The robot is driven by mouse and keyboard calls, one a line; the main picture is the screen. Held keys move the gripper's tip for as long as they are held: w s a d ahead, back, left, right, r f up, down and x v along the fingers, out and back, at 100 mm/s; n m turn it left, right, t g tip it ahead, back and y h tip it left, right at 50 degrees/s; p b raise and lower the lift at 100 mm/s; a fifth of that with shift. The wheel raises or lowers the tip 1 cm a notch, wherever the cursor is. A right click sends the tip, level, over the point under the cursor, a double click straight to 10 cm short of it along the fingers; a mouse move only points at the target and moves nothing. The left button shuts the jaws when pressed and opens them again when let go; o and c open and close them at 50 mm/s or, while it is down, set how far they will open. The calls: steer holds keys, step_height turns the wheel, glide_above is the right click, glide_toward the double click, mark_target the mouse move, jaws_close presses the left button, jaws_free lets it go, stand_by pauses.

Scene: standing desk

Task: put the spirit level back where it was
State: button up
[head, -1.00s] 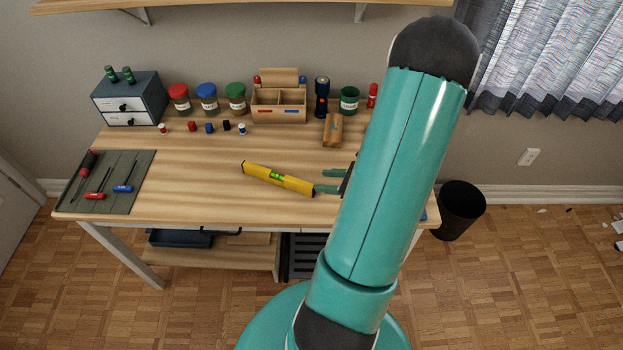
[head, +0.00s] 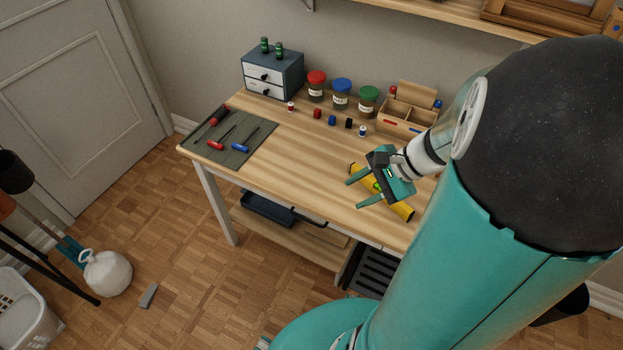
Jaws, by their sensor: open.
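The yellow spirit level (head: 401,209) lies at a slant on the wooden desk (head: 300,172), near its front edge. My gripper (head: 354,194) is open, with its two teal fingers pointing left. It is over the middle of the level in the picture and hides part of it. Both ends of the level and a bit of its green vial show. I cannot tell how high the gripper is above the level or whether they touch.
A grey-green mat (head: 229,145) with screwdrivers and hex keys lies at the desk's left end. A drawer box (head: 273,76), lidded jars (head: 341,95), small coloured pieces (head: 332,120) and a wooden organizer (head: 405,112) line the back. The desk between mat and level is clear.

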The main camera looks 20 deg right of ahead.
steer(key=s+a+r+n+h, duration=0.1)
steer(key=a+r+n+h, duration=0.2)
steer(key=a+r+n, duration=0.3)
steer(key=s+a+r+n+t+h, duration=0.1)
steer(key=s+a+r+n+h, duration=0.1)
steer(key=a+r+n, duration=0.5)
steer(key=n+h, duration=0.1)
steer(key=n, duration=0.2)
steer(key=shift+s+a+r+h, duration=0.25)
steer(key=shift+r+h, duration=0.1)
steer(key=shift+h, duration=0.05)
